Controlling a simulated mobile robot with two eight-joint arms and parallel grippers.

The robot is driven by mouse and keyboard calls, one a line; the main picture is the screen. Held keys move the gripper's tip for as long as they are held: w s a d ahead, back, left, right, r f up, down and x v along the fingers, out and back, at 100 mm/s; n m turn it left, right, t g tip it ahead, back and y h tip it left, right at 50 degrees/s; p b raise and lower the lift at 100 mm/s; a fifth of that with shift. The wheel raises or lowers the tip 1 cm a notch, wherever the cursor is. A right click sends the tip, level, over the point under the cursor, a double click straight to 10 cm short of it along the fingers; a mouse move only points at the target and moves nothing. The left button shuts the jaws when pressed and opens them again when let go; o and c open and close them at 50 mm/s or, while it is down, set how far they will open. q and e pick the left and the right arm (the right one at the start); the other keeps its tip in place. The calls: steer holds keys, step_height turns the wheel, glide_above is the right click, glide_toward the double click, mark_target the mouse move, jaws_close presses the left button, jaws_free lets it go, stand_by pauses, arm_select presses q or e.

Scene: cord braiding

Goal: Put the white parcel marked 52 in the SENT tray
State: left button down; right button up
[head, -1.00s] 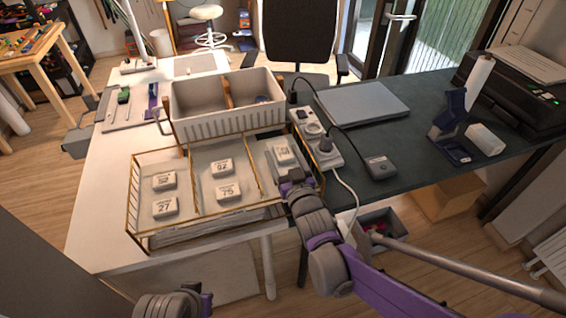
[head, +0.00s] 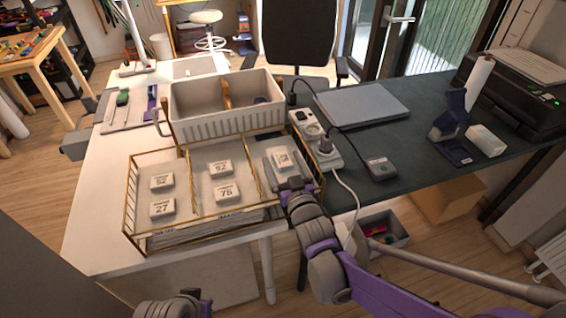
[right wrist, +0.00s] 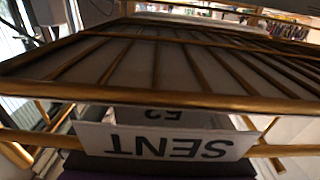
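A gold-wire tray with three compartments (head: 126,205) stands on the white table. The left compartment holds white parcels that look like 52 (head: 162,182) and 27 (head: 162,206). The middle one holds one that looks like 52 (head: 220,169) and 75 (head: 229,191). In the right compartment lies another white parcel (head: 283,159). My right gripper (head: 284,166) is there, its fingers apart on either side of that parcel. The right wrist view shows an upside-down SENT label (right wrist: 170,143) and a face reading 52 (right wrist: 165,114) behind it. Only part of my left gripper (head: 200,300) shows, low in the head view.
A white ribbed bin (head: 222,125) stands directly behind the tray. A power strip (head: 312,128) with cables and a small dark box (head: 380,168) lie to the right. A closed laptop (head: 362,103) is on the dark desk.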

steer(key=shift+s+f, duration=0.2)
steer(key=shift+f, duration=0.45)
steer(key=shift+r, duration=0.2)
steer(key=shift+w+r+p, duration=0.1)
steer(key=shift+r+p, duration=0.35)
steer(key=shift+p, duration=0.1)
steer(key=v, duration=1.1)
steer(key=shift+s+d+r, duration=0.15)
steer(key=shift+s, duration=0.15)
